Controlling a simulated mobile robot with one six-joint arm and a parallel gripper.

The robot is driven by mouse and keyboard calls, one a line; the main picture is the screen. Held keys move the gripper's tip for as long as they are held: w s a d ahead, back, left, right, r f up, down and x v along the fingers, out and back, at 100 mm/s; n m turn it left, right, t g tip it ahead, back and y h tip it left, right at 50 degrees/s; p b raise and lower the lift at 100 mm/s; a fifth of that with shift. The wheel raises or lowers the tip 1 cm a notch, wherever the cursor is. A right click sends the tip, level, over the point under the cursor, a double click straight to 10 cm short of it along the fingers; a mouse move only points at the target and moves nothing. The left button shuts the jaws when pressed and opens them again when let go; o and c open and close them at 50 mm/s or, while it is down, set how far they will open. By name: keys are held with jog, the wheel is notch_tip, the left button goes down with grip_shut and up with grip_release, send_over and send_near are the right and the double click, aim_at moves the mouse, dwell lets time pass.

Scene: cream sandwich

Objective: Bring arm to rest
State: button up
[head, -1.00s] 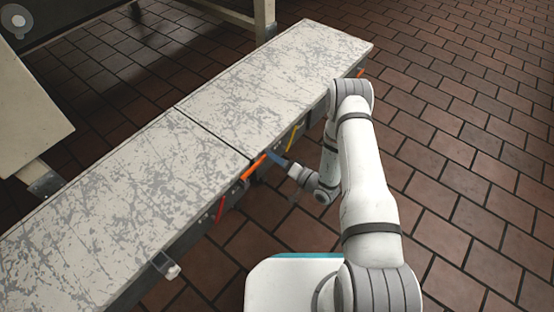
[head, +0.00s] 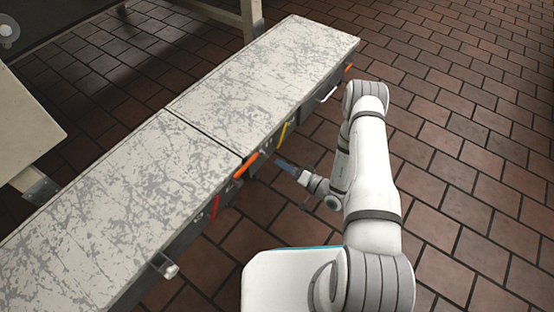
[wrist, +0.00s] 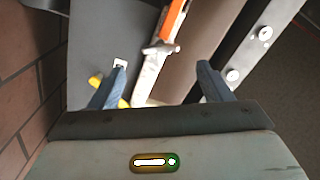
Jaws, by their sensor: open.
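My arm's elbow (head: 366,95) is raised and bent, and the forearm hangs down beside the long worn bench. My gripper (head: 284,163) is at the bench's front side, below the top, with its blue-grey fingers pointing at it. The wrist view shows both fingers of my gripper (wrist: 161,68) apart with nothing held between them. Beyond the fingers is an orange-handled tool with a silvery metal part (wrist: 153,70). Its orange handle (head: 247,163) also shows at the bench edge in the head view, apart from the fingertips.
The worn white bench top (head: 150,175) is bare. A yellow handle (head: 283,131), a red one (head: 215,208) and a metal bracket (head: 164,266) are along its front side. Another table (head: 25,125) stands at left. The tiled floor (head: 460,150) at right is clear.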

jog(key=shift+s+d, duration=0.2)
jog(key=shift+s, duration=0.05)
dwell(0.3)
jog(key=s+a+r+n+g+p, duration=0.2)
jog(key=r+g+p, duration=0.25)
jog(key=r, duration=0.85)
jog(key=s+a+r+n+g+p, duration=0.15)
jog(key=r+g+p, duration=0.3)
jog(key=r, duration=0.85)
jog(key=s+a+r+n+g+p, duration=0.1)
jog(key=s+r+n+g+p, duration=0.25)
jog(key=r, duration=0.95)
jog(key=s+d+r+m+t+h+p, duration=0.1)
jog(key=s+d+r+h+p, duration=0.3)
jog(key=r+p, duration=0.3)
jog(key=s+d+r+m+t+h+p, duration=0.1)
jog(key=s+d+r+h+p, duration=0.4)
jog(key=r, duration=1.1)
jog(key=s+d+r+m+t+h+p, duration=0.2)
jog(key=s+d+r+h+p, duration=0.2)
jog(key=r+p, duration=0.5)
notch_tip(320, 180, up, 4)
jog(key=shift+s+d+f+m+h, duration=0.2)
jog(key=shift+s+d+m+h, duration=0.2)
jog(key=shift+d+h, duration=0.2)
